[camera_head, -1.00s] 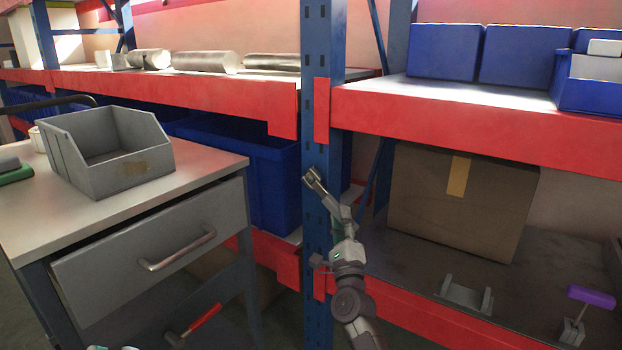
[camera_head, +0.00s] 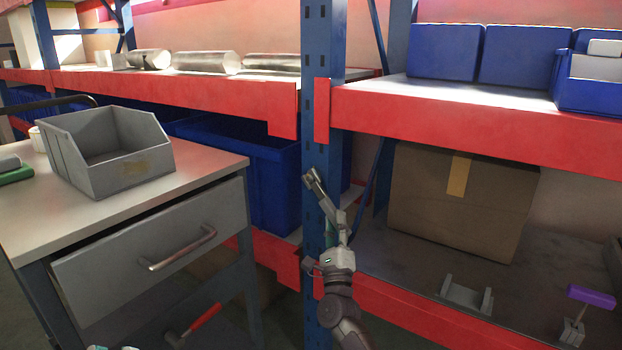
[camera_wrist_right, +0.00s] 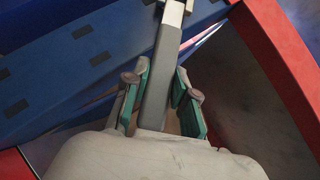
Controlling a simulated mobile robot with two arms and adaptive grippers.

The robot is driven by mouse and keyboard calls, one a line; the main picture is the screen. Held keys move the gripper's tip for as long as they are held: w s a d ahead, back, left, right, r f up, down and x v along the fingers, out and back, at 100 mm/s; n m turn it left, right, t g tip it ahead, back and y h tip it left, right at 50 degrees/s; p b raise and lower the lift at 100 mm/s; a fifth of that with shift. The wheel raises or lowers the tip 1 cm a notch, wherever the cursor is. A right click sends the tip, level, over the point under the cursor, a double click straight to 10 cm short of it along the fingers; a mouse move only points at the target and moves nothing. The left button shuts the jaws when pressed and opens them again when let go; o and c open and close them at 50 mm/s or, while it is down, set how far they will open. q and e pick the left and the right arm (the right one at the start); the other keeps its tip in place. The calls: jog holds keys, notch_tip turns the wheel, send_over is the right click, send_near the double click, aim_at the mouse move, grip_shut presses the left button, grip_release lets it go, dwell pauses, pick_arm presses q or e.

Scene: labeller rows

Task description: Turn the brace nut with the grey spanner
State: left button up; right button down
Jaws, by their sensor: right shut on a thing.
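The grey spanner (camera_head: 325,202) slants up and left across the blue shelf upright (camera_head: 316,100), its head at the upright's face. My right gripper (camera_head: 340,236) is shut on the lower part of its handle. In the right wrist view the spanner's grey shaft (camera_wrist_right: 160,75) runs up from between the green-padded fingers of the right gripper (camera_wrist_right: 158,92), and its head is cut by the top edge. The brace nut cannot be made out; the spanner head may cover it.
A grey drawer cabinet (camera_head: 140,255) with an open grey bin (camera_head: 130,172) stands at left. Red shelf beams (camera_head: 470,125) flank the upright. A cardboard box (camera_head: 450,215), a grey bracket (camera_head: 465,297) and a purple-handled tool (camera_head: 590,296) are on the lower right shelf.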

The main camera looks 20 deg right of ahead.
jog(key=shift+w+a+f+m+h, duration=0.25)
jog(key=shift+w+f+m+h, duration=0.05)
jog(key=shift+m+h, duration=0.35)
jog(key=shift+w+a+f+m+h, duration=0.25)
jog(key=shift+w+f+m+h, duration=0.1)
jog(key=shift+m+h, duration=0.35)
jog(key=shift+w+a+f+m+h, duration=0.25)
jog(key=shift+m+h, duration=0.2)
jog(key=shift+m, duration=0.4)
jog(key=shift+w+a+f+m+g+h, duration=0.2)
jog(key=shift+w+m+g+h, duration=0.1)
jog(key=shift+m+h, duration=0.35)
